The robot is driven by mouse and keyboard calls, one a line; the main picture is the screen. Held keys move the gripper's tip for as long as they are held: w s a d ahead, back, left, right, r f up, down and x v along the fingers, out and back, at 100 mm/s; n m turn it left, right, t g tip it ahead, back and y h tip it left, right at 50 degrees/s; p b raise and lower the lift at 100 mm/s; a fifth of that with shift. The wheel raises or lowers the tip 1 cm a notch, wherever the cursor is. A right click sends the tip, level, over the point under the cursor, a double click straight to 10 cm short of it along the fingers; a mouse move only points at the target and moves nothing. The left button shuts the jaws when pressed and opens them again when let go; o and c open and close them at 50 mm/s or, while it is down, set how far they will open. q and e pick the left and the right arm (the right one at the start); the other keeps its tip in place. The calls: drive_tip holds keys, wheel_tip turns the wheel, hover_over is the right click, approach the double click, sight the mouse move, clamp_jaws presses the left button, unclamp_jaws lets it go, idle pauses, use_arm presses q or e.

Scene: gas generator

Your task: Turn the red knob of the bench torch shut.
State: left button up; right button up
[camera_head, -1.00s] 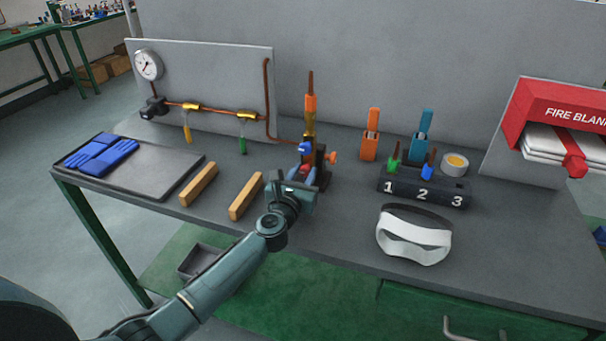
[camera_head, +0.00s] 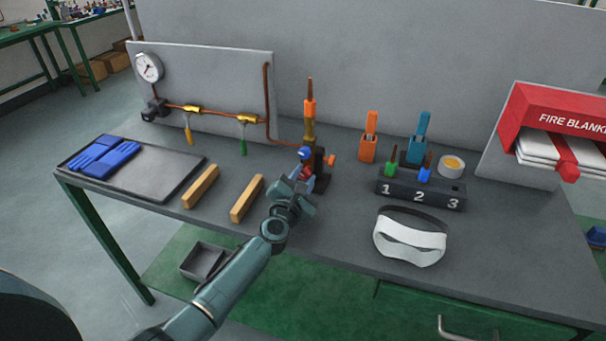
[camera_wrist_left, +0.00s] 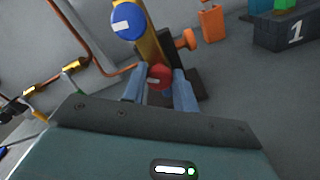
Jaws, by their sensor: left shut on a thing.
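The bench torch (camera_head: 309,130) stands upright near the middle of the bench, with a brass body and an orange upper part. Its red knob (camera_wrist_left: 159,76) sits low on the front, below the blue knob (camera_wrist_left: 128,21). My left gripper (camera_head: 306,178) reaches the torch from the front. In the left wrist view its two fingers (camera_wrist_left: 160,88) lie on either side of the red knob and are shut on it. The red knob (camera_head: 305,172) is partly hidden by the gripper in the head view. My right gripper is in no view.
Two wooden blocks (camera_head: 247,198) lie left of my left gripper. A tray (camera_head: 165,178) with blue gloves is farther left. A numbered holder (camera_head: 420,190) and white goggles (camera_head: 410,240) are on the right. A copper pipe (camera_head: 267,105) runs behind the torch.

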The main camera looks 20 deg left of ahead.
use_arm(q)
drive_tip(key=m+p, duration=0.1)
drive_tip(key=m, duration=0.4)
drive_tip(key=shift+f+m, duration=0.15)
drive_tip(key=shift+m, duration=0.15)
drive_tip(key=m, duration=0.4)
drive_tip(key=shift+m+p, duration=0.3)
drive_tip(key=shift+m, duration=0.1)
drive_tip(key=shift+f, duration=0.1)
drive_tip(key=o, duration=0.9)
drive_tip(key=shift+o, duration=0.2)
drive_tip(key=s, duration=1.3)
drive_tip(key=shift+s+a+p, duration=0.15)
drive_tip(key=shift+a+p, duration=0.05)
drive_tip(key=shift+p, duration=0.1)
